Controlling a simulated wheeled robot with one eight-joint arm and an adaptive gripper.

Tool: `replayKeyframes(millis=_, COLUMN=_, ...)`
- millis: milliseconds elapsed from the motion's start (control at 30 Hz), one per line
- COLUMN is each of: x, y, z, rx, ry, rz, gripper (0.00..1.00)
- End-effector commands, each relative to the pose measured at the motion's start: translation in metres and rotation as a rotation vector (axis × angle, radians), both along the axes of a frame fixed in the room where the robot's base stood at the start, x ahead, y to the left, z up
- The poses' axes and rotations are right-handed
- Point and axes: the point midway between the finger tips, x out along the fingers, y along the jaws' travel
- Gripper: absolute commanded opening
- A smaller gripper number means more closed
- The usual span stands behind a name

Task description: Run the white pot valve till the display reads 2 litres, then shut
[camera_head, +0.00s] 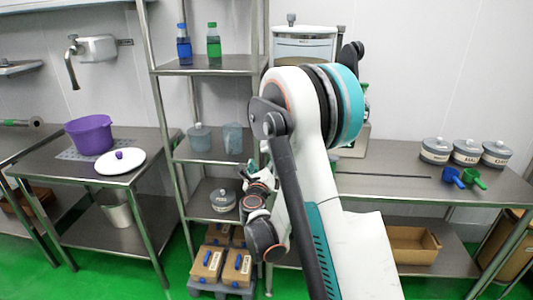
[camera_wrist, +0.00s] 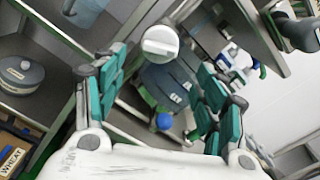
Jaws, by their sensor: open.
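A pale lidded vessel (camera_head: 304,48) stands at the back centre in the head view; my arm hides most of it below the top. I cannot tell whether it is the white pot, and no valve or readable display shows there. In the wrist view my gripper (camera_wrist: 163,100) is open, its teal finger pads wide apart with nothing held between them. A round pale knob-like part (camera_wrist: 160,43) shows beyond the fingers, near the top centre; I cannot tell whether it is the valve. In the head view my gripper is mostly hidden behind my arm.
A steel shelf rack (camera_head: 218,72) stands left of my arm, with bottles and jars. A purple pot (camera_head: 90,135) and a white lid (camera_head: 119,164) are on the left table. Lidded jars (camera_head: 467,153) and scoops (camera_head: 473,180) stand on the right table.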

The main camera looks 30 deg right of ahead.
Motion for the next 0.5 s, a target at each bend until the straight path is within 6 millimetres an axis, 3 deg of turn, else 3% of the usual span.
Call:
replayKeyframes(millis=200, x=0.036, y=-0.025, z=-0.002, rx=-0.001, ry=0.0, rz=-0.001, gripper=0.65)
replayKeyframes(millis=500, x=0.064, y=-0.043, z=-0.001, rx=-0.001, ry=0.001, rz=0.0, gripper=0.65)
